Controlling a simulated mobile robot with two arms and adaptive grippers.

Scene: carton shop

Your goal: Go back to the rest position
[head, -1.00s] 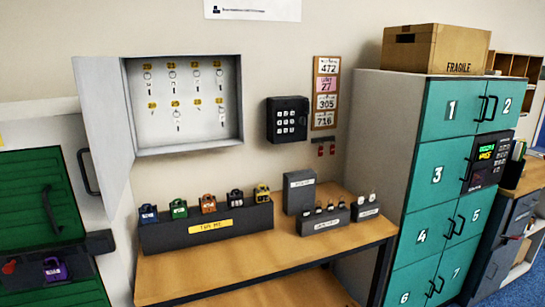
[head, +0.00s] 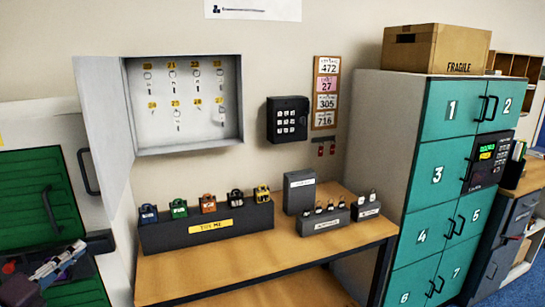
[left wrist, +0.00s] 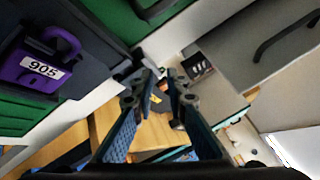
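My left gripper (head: 76,249) shows at the lower left of the head view, in front of the dark ledge on the green-doored cabinet (head: 38,190). In the left wrist view its two fingers (left wrist: 161,82) stand a little apart with nothing held between them. A purple padlock (left wrist: 38,66) marked 905 is on the dark ledge to the left of the fingers, apart from them. In the head view the gripper covers the padlock's place. My right gripper is in neither view.
An open key cabinet (head: 180,148) and a keypad (head: 288,120) are on the wall. Below, a wooden table (head: 250,255) bears a dark rack (head: 165,238) of several coloured padlocks and small dark boxes. Teal lockers (head: 425,220) stand at the right.

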